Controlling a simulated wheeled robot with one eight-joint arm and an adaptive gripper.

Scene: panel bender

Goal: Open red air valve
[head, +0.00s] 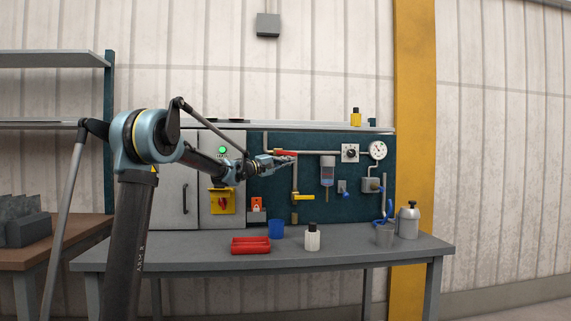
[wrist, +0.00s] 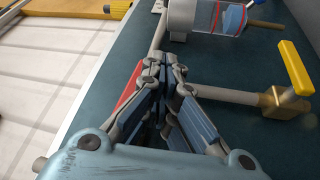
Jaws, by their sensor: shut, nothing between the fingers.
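The red air valve handle (head: 284,152) is at the upper left of the teal panel, roughly along the horizontal pipe. Part of the red handle (wrist: 128,86) also shows in the wrist view, just left of my fingers and partly hidden by them. My gripper (head: 290,161) is at the panel, close below the handle. In the wrist view my gripper (wrist: 163,66) has its fingers together with nothing between them. I cannot tell whether a finger touches the handle.
A yellow-handled valve (head: 304,197) sits lower on the panel and shows at right in the wrist view (wrist: 295,68). A filter bowl (head: 327,172) and gauge (head: 378,150) are to the right. The bench (head: 340,245) below holds a red tray (head: 250,245), bottles and cups.

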